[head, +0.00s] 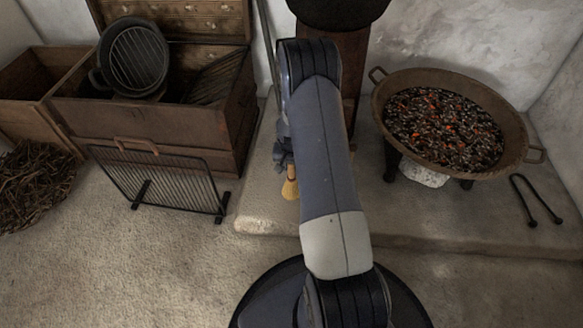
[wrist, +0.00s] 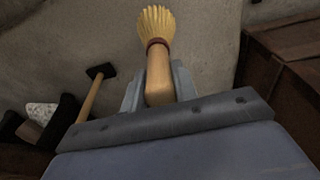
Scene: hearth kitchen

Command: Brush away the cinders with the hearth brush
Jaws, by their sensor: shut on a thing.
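My gripper (head: 284,155) is shut on the wooden handle of the hearth brush (head: 290,188), above the left part of the stone hearth slab. In the wrist view my gripper (wrist: 158,85) has a finger on each side of the handle, and the pale bristles of the brush (wrist: 157,28) point away from it. In the head view the bristles hang downward; I cannot tell whether they touch the slab. I can make out no loose cinders on the slab in either view. My arm hides the middle of the slab.
A wide pan of glowing coals (head: 443,125) stands on dark legs at right, with black tongs (head: 535,200) beside it. A wooden chest (head: 150,125) and a fire screen (head: 160,180) are at left. The wrist view shows a black-headed tool (wrist: 101,71). The front floor is clear.

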